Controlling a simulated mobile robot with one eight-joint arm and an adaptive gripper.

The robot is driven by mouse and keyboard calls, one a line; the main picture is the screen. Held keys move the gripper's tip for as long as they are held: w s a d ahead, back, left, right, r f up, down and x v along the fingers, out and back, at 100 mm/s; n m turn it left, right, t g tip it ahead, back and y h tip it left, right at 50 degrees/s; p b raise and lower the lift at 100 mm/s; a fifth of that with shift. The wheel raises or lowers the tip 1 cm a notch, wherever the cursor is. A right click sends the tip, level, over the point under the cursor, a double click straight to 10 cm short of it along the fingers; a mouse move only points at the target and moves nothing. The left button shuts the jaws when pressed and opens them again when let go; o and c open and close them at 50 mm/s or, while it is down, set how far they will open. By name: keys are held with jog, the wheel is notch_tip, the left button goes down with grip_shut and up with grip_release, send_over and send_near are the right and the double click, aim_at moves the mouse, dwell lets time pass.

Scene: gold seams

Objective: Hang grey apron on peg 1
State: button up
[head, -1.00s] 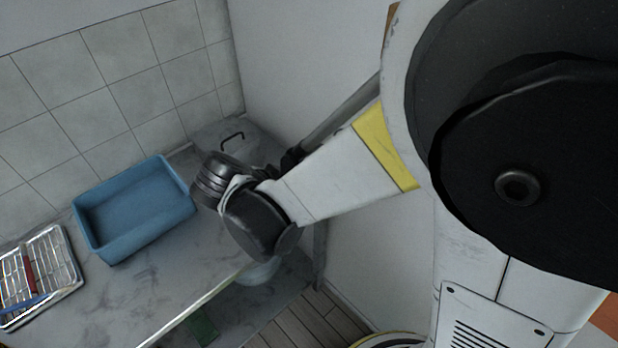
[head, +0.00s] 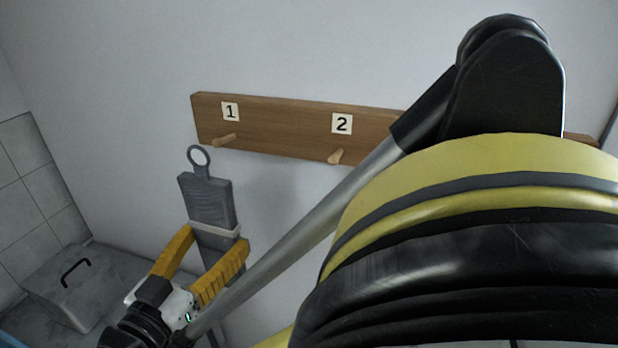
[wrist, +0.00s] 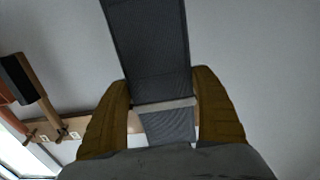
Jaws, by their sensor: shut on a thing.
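The grey apron (head: 207,202) is a folded, narrow strip with a pale band around it and a grey ring-shaped loop (head: 199,158) at its top. My gripper (head: 214,238) has its yellow fingers shut on the apron near the band, holding it roughly upright. The wrist view shows the apron (wrist: 148,45) between the fingers. Peg 1 (head: 224,140) is a wooden peg under the "1" label on the wall board. In the head view the loop appears just below and left of peg 1; the two look apart, and the depth between them is unclear.
The wooden board (head: 275,119) also carries peg 2 (head: 336,156), which is bare. My arm hides much of the board's right part. A grey lidded box (head: 78,285) with a black handle stands at lower left by the tiled wall. The wall around peg 1 is clear.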

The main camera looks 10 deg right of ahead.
jog(key=shift+w+a+y, duration=0.1)
jog(key=shift+a+y, duration=0.2)
jog(key=shift+a, duration=0.05)
jog(key=f+b+x, duration=0.1)
jog(key=x, duration=0.8)
jog(key=shift+f, duration=0.3)
dwell(0.7)
